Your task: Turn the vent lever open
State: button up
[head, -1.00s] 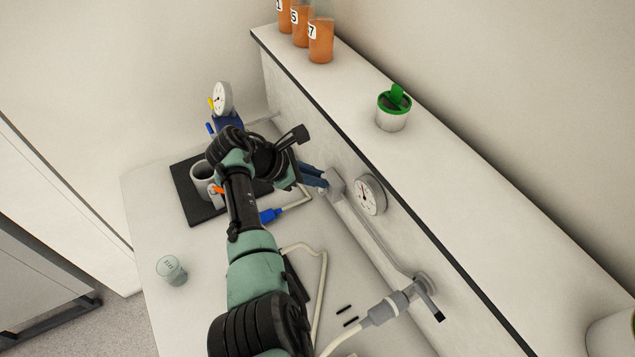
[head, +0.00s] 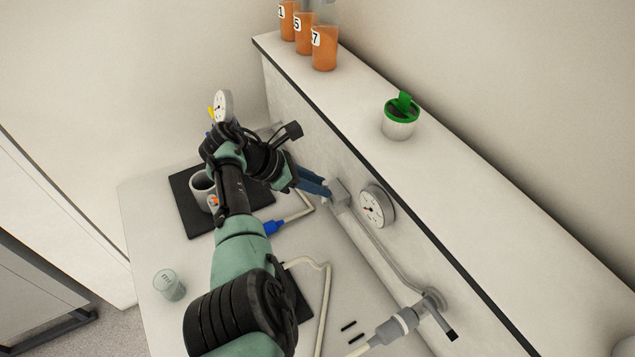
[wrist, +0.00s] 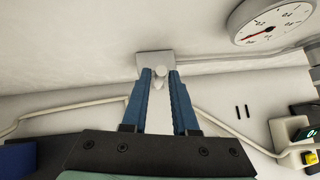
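A pale grey block (head: 341,193) is fixed to the wall below the shelf; it also shows in the wrist view (wrist: 146,62). A small white round knob (wrist: 160,72) stands out from it, with a pointed piece under it. I cannot tell whether this is the vent lever. A black-tipped handle (head: 447,330) sits on a pipe fitting at the lower right. My gripper (head: 326,191) has its blue fingers at the block. In the wrist view my gripper (wrist: 160,78) is parted, its tips either side of the knob; contact is unclear.
A dial gauge (head: 377,206) is on the wall right of the block, and a pipe runs below it. A green-lidded pot (head: 399,121) and orange bottles (head: 325,50) stand on the shelf. A mug (head: 201,186) and a beaker (head: 168,285) stand to the left.

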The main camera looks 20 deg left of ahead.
jog(key=shift+o, duration=1.2)
jog(key=shift+r, duration=0.1)
jog(key=b+v, duration=0.1)
jog(key=v, duration=1.2)
jog(key=shift+b, duration=0.3)
